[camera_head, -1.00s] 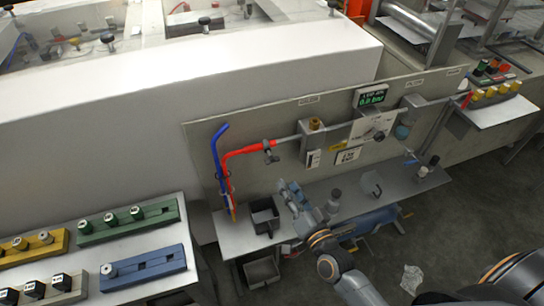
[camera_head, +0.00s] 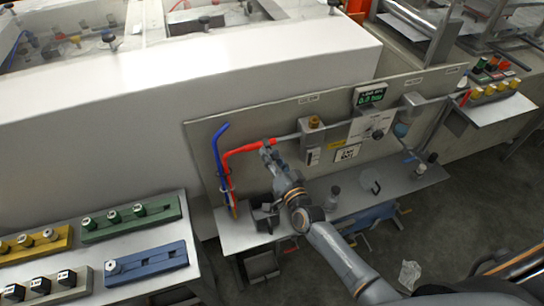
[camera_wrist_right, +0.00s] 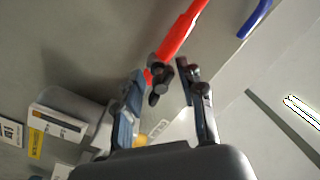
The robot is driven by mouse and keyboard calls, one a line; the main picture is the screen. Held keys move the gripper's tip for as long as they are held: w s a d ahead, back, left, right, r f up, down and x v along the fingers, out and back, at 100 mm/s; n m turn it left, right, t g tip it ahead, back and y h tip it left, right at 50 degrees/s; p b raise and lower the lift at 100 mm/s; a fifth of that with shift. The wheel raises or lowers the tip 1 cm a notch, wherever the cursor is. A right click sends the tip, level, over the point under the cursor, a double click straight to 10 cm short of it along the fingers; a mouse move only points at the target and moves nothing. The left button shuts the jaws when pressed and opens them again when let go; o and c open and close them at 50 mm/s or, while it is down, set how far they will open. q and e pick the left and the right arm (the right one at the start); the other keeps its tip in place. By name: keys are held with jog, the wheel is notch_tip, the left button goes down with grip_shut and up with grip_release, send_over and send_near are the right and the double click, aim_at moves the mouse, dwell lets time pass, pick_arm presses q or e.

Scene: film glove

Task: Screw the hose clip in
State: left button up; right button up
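The red hose (camera_head: 245,149) runs along the panel and joins a grey metal pipe (camera_head: 288,138). The hose clip (camera_wrist_right: 160,82) sits around the hose end in the right wrist view, with its dark screw knob toward my gripper. In the head view my gripper mostly covers the clip. My right gripper (camera_head: 268,153) is at the hose end. In the wrist view its two fingers (camera_wrist_right: 162,72) stand apart, one on each side of the clip's knob, with gaps visible. Whether either finger touches the clip, I cannot tell. My left gripper is not in view.
A blue hose (camera_head: 217,155) hangs left of the red one.

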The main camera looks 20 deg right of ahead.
grip_shut()
jog(key=shift+n+p, duration=0.5)
jog(key=shift+n, duration=0.3)
grip_release()
jog(key=s+d, duration=0.1)
jog(key=s, duration=1.1)
jog(key=shift+d, duration=0.25)
